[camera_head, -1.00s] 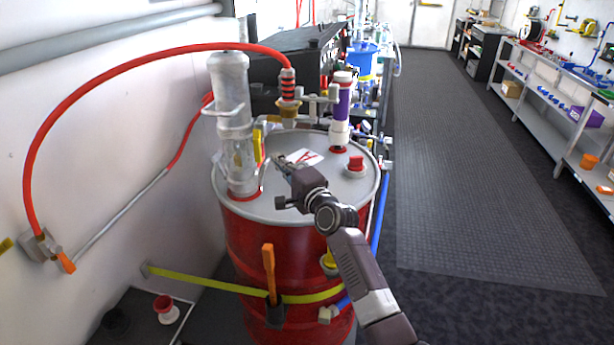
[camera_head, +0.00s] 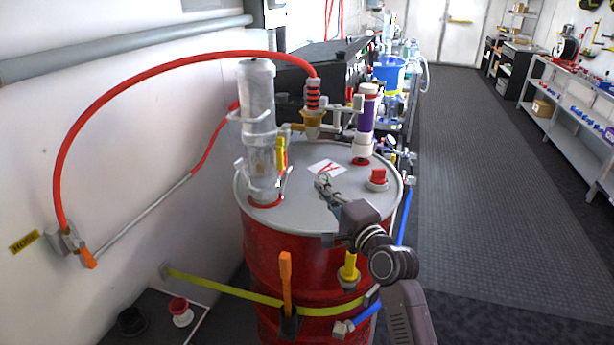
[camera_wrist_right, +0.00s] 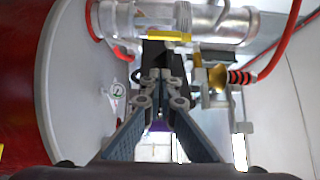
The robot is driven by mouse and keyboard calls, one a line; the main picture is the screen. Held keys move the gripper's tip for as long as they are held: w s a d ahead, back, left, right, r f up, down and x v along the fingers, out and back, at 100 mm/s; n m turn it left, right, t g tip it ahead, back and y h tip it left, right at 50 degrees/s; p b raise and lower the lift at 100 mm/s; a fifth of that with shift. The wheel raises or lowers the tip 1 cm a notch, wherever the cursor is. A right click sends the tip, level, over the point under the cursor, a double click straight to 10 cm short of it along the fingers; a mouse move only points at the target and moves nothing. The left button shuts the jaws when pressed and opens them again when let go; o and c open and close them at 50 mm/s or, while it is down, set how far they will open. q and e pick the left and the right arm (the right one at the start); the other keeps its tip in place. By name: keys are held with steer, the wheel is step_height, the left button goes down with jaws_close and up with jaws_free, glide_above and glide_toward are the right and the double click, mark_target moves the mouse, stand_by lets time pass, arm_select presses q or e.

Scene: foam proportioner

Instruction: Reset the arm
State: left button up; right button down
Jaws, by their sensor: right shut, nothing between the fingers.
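My right arm reaches in from the lower right in the head view. Its gripper (camera_head: 322,183) is over the grey lid (camera_head: 300,215) of a red drum (camera_head: 270,243), near the white label with a red mark (camera_head: 326,168). The gripper is shut and empty. The wrist view also shows the two fingers (camera_wrist_right: 163,76) closed together, with the lid and pipe fittings behind them. My left gripper is not in view.
A red hose (camera_head: 150,72) arches from the wall fitting to the brass fitting (camera_head: 312,118). A purple and white tube (camera_head: 365,118) and a red cap (camera_head: 378,176) stand on the lid. The floor mat (camera_head: 470,180) to the right is clear.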

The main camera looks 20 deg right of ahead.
steer(key=s+a+f+n+g, duration=0.25)
steer(key=s+f+n, duration=0.25)
steer(key=s+f, duration=0.35)
steer(key=s+a+f+n+g, duration=0.2)
steer(key=s+f+n+g, duration=0.2)
steer(key=s+f, duration=0.45)
steer(key=s+d+f+n+g+h, duration=0.15)
steer(key=s+f+n+g, duration=0.3)
steer(key=s, duration=0.75)
steer(key=s+d+f+n+g+h, duration=0.15)
steer(key=s+f+n+g, duration=0.35)
steer(key=s, duration=0.7)
steer(key=s+f, duration=0.3)
steer(key=f, duration=2.6)
steer(key=s+d+f, duration=0.3)
steer(key=s+f, duration=1.1)
steer(key=s, duration=0.2)
steer(key=shift+s+f+g, duration=0.25)
steer(key=shift+s+g, duration=0.05)
steer(key=shift+g, duration=0.1)
